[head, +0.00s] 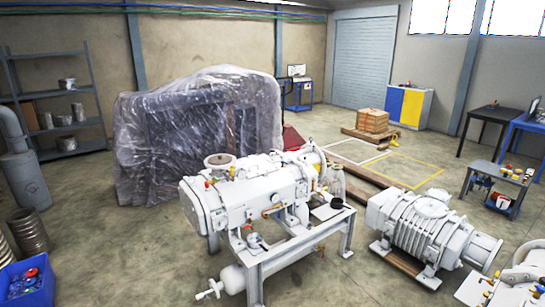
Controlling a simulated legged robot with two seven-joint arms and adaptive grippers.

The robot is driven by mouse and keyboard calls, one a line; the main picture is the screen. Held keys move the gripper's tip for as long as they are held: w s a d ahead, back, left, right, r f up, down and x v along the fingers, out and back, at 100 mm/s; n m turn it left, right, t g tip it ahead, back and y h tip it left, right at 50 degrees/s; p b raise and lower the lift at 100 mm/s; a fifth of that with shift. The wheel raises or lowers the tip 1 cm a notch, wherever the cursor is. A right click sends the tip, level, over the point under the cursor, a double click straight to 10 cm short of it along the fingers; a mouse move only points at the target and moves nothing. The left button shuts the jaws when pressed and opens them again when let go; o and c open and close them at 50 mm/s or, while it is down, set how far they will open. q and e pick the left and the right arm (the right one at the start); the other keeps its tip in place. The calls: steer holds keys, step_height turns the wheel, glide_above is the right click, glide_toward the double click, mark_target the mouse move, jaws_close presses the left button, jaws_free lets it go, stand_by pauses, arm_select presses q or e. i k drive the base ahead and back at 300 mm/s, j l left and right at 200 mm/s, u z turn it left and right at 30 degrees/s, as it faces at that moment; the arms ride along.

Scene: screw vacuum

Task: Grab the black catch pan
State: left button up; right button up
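A small black round item (337,203) sits at the right end of the white steel frame under the big white screw vacuum pump (255,190). It looks like a shallow dish or pan, but it is too small to tell for sure that it is the catch pan. Neither of my grippers shows in the head view.
A second white ribbed machine (425,225) rests on wooden beams at the right. A blue bin (25,280) is at the lower left. A plastic-wrapped bulk (200,130) stands behind the pump. Open concrete floor (345,280) lies in front, between the machines.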

mark_target(341, 205)
steer(key=i+l+z, duration=0.25)
steer(key=i, duration=0.3)
steer(key=i+j+z, duration=0.1)
steer(key=i+z, duration=0.15)
steer(key=i, duration=0.25)
steer(key=i+j+z, duration=0.1)
steer(key=i+z, duration=0.15)
steer(key=i, duration=0.3)
steer(key=i+j+z, duration=0.25)
steer(key=i, duration=0.25)
steer(key=i+j+z, duration=0.25)
steer(key=i, duration=0.3)
